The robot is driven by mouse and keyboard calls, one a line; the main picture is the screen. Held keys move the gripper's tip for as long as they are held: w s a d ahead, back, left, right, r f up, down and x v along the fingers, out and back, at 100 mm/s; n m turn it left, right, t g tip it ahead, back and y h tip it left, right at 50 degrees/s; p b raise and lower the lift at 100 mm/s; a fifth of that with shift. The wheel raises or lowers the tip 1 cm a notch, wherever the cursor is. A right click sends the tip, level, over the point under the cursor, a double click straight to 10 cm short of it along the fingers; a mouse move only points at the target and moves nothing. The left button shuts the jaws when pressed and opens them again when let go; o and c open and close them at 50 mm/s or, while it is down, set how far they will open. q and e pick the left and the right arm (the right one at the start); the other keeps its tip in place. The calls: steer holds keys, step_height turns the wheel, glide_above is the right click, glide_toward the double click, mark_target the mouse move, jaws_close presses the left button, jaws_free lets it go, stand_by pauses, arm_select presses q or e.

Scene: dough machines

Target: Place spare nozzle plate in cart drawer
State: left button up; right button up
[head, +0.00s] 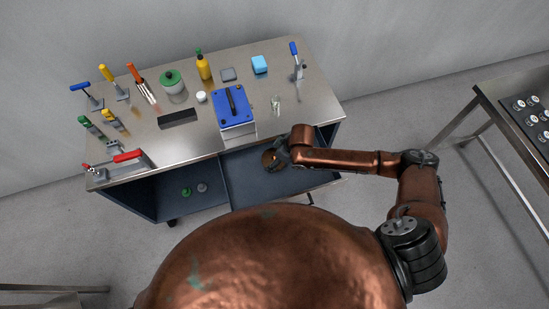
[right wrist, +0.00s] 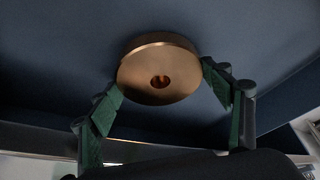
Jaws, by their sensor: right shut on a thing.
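The nozzle plate (right wrist: 158,70) is a round copper-coloured disc with a hole in its middle. In the right wrist view it sits between the green fingers of my right gripper (right wrist: 162,78), which is shut on it at its edges. In the head view the right gripper (head: 273,160) reaches into the dark blue cart drawer (head: 240,182) at the cart's front right, and the plate (head: 268,158) shows just beyond the fingers. The drawer floor lies close to the plate; I cannot tell whether they touch. My left gripper does not show.
The steel cart top (head: 200,125) carries several tools, bottles and a blue-lidded box (head: 233,105) just above the drawer. A green and a grey knob-like piece lie in the left compartment (head: 165,190). A second table (head: 500,110) stands at right.

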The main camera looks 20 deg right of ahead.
steer(key=shift+w+f, duration=0.1)
steer(key=o, duration=2.1)
steer(key=shift+f, duration=0.15)
steer(key=p+v, duration=0.1)
steer(key=v, duration=1.1)
steer(key=shift+p, duration=0.35)
